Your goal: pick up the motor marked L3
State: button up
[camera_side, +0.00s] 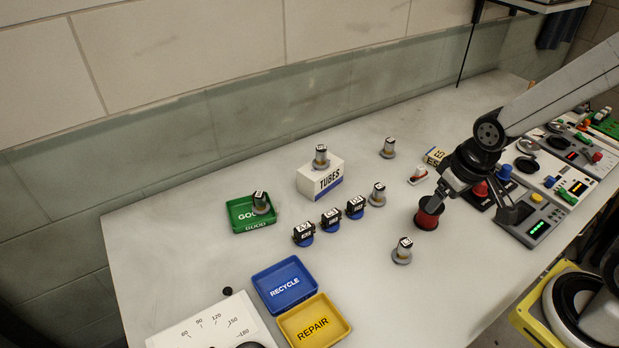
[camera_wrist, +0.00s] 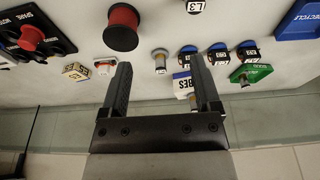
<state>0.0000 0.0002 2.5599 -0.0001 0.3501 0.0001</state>
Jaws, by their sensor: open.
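The motor marked L3 shows in the wrist view at the top edge, where its white labelled cap (camera_wrist: 195,6) is readable and the rest is cut off. By position it matches the upright motor on a round grey base (camera_side: 402,252) at the front of the bench in the side view, where its label is too small to read. My gripper (camera_side: 474,206) is open and empty, to the right of and above that motor, beside a dark red spool. In the wrist view my open gripper (camera_wrist: 160,64) points away from L3, with both fingers visible.
The red spool (camera_side: 429,214) stands between my gripper and the motor. Three dark servos (camera_side: 331,220), a TUBES box (camera_side: 312,183), a green GOOD tray (camera_side: 236,224), blue RECYCLE (camera_side: 268,300) and yellow REPAIR (camera_side: 338,316) trays lie left. Bench around the motor is clear.

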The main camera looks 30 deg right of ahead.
jog(key=s+f+m+g+y, duration=0.4)
jog(key=s+m+g+y, duration=0.15)
jog(key=m, duration=0.55)
jog(key=w+d+r+m+t+y, duration=0.1)
jog(key=w+m+t+y, duration=0.4)
jog(key=m, duration=0.5)
jog(key=t+y, duration=0.1)
jog(key=y, duration=0.1)
jog(key=shift+w+d+y, duration=0.35)
jog(key=shift+d, duration=0.05)
jog(key=shift+f, duration=0.15)
send_near(404, 250)
jog(key=shift+w+a+f, duration=0.6)
jog(key=shift+f, duration=0.3)
jog(key=shift+x, duration=1.25)
